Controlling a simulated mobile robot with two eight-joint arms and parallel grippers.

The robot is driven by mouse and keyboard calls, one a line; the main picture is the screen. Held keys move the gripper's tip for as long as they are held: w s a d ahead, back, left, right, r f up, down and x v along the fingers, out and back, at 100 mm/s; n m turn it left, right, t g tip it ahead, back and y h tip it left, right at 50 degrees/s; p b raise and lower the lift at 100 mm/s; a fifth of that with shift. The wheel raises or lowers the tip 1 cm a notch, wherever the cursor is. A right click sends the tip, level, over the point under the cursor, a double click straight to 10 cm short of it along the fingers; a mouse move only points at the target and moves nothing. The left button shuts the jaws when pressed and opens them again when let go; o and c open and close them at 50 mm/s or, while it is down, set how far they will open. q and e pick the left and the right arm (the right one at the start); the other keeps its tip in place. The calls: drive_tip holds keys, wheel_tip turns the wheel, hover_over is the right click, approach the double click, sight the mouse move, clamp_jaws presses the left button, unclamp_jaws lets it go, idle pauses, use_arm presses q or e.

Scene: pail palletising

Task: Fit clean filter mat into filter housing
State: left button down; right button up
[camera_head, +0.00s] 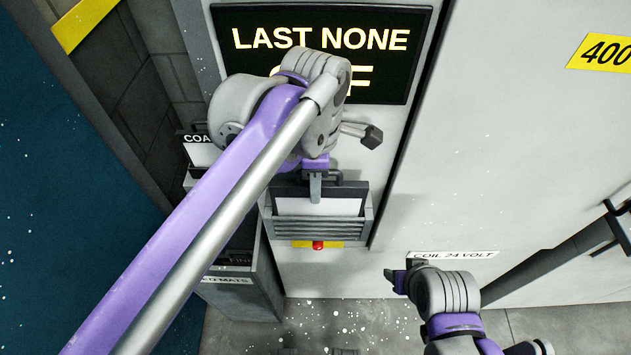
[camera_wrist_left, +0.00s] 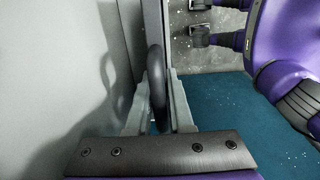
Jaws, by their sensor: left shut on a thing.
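A white filter mat in a dark frame (camera_head: 340,207) is at the slatted grey filter housing (camera_head: 318,229) on the cabinet front. I cannot tell whether it is seated or just in front. My left gripper (camera_head: 315,190) is at the mat's top edge. In the left wrist view my left gripper (camera_wrist_left: 158,95) is shut on a dark curved handle (camera_wrist_left: 157,80); the mat shows there only edge-on. My arm hides part of the area above the housing. My right gripper (camera_head: 403,271) looks open and empty, to the right and lower, near the coil label.
A red button on a yellow plate (camera_head: 318,245) sits just below the housing. A grey bin marked "MATS" (camera_head: 245,285) stands at lower left. A holder marked "COA" (camera_head: 200,145) is behind my left arm. A dark sign (camera_head: 390,70) hangs above. A bar handle (camera_head: 570,255) crosses at right.

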use_arm(q)
drive_tip(key=shift+f, duration=0.25)
drive_tip(key=c, duration=0.7)
unclamp_jaws()
wheel_tip(320, 180, up, 11)
drive_tip(key=shift+f+p, duration=0.1)
drive_tip(key=shift+p, duration=0.45)
